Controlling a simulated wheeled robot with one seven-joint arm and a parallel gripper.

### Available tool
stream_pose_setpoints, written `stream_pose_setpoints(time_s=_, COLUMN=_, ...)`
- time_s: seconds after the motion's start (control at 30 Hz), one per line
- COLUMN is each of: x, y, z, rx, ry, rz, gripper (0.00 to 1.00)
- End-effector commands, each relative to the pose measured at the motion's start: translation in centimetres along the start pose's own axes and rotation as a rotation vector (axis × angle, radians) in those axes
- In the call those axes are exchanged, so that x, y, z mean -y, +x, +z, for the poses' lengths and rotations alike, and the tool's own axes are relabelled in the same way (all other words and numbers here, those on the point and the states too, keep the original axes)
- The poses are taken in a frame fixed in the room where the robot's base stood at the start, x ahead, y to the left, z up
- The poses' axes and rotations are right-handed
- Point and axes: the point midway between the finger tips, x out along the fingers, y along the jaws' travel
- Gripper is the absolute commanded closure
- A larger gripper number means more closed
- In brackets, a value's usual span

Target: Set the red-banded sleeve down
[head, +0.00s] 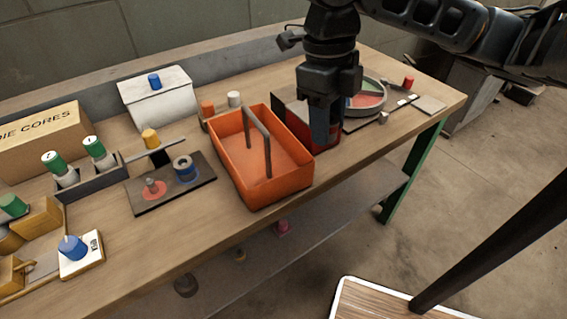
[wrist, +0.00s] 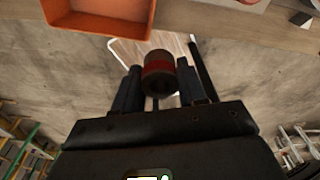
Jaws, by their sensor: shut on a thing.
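My gripper (head: 325,138) is above the bench, just right of the orange tote. In the wrist view my gripper (wrist: 158,88) is shut on the red-banded sleeve (wrist: 158,74), a dark hollow cylinder with a red band, held between the two fingers. In the head view I cannot make out the sleeve behind the fingers. A dark plate (head: 200,191) lies left of the tote. It has a red disc (head: 147,195) with a short grey peg, and a blue-banded sleeve (head: 183,168) standing on a blue disc.
The orange tote (head: 286,190) with its upright handle stands between my gripper and the dark plate. A round tray (head: 381,86) is at the right. A white box (head: 160,100) with a blue knob stands behind. Bare wood (head: 120,238) runs along the front edge.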

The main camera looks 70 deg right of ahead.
Motion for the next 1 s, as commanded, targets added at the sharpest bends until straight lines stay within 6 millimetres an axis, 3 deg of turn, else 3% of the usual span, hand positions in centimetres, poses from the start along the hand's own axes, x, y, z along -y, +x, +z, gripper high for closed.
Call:
stream_pose_setpoints(time_s=0.13, x=-2.1, y=1.4, z=2.7, rx=-0.001, ry=-0.003, rz=0.002, gripper=0.93)
stream_pose_setpoints(time_s=0.33, x=-3.9, y=2.9, z=5.2, rx=-0.001, ry=0.000, rz=0.000, gripper=0.93)
stream_pose_setpoints(time_s=0.57, x=-4.3, y=4.0, z=5.8, rx=-0.002, ry=0.003, rz=0.001, gripper=0.93)
stream_pose_setpoints(time_s=0.8, x=-4.3, y=7.1, z=6.2, rx=-0.002, ry=0.003, rz=0.001, gripper=0.93)
stream_pose_setpoints(time_s=1.0, x=-4.3, y=7.2, z=6.2, rx=0.000, ry=0.002, rz=0.000, gripper=0.93)
